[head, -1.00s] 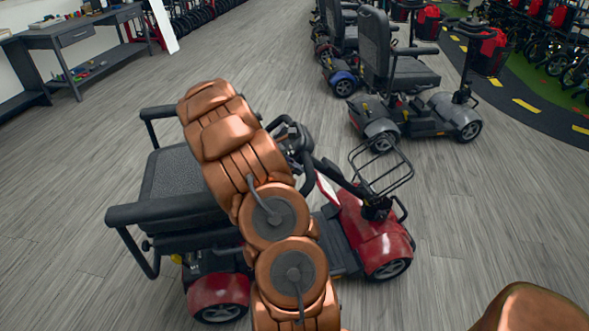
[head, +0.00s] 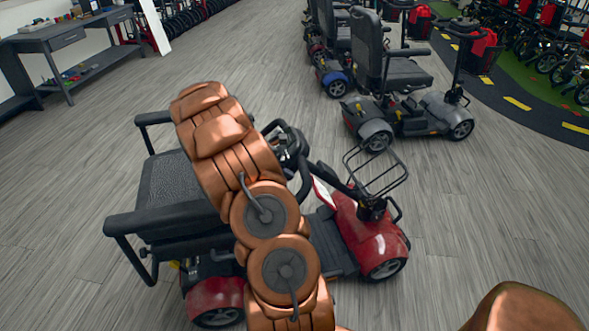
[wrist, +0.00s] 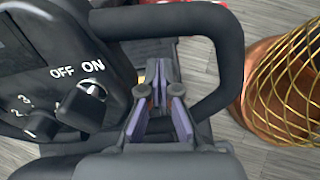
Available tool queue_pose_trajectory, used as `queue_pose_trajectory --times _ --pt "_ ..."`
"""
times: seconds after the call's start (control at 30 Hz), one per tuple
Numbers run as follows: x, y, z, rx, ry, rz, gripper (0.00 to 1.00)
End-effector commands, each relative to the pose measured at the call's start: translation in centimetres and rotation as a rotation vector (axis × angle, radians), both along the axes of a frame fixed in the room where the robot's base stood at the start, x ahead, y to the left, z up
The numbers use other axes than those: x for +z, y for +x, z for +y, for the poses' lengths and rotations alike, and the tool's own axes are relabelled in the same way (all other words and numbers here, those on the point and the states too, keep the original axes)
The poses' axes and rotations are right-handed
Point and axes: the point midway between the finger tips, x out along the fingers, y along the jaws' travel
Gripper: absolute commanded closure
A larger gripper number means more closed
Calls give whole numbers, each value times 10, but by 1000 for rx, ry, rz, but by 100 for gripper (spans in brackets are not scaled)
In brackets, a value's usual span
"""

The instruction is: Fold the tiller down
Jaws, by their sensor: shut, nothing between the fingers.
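The red scooter (head: 375,238) stands in front of me. Its tiller (head: 340,184) is up, slanting from the red front body back toward the seat, with a black handlebar (head: 286,143) on top. My arm covers part of it in the head view. In the wrist view, the control panel (wrist: 40,75) with its OFF/ON key fills the left. A black loop handle (wrist: 229,62) curves across the top and right. My gripper (wrist: 160,76) is shut and empty, beside the panel and within the loop's outline; I cannot tell whether it touches the handle. It is hidden in the head view.
The scooter's seat (head: 175,190) and armrests lie left of the tiller, and a wire basket (head: 377,171) is at its front. A workbench (head: 80,40) is at the upper left.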

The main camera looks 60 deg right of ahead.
Motion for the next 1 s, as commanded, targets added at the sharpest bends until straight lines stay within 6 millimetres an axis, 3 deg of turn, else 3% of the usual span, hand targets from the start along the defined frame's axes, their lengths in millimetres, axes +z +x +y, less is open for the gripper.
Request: queue_pose_trajectory --times 0.2,0.5,1.0 --pt "35 24 19 1 -3 -3 100" --pt "66 46 38 0 -3 -6 100" --pt "72 49 43 -1 -1 -2 100"
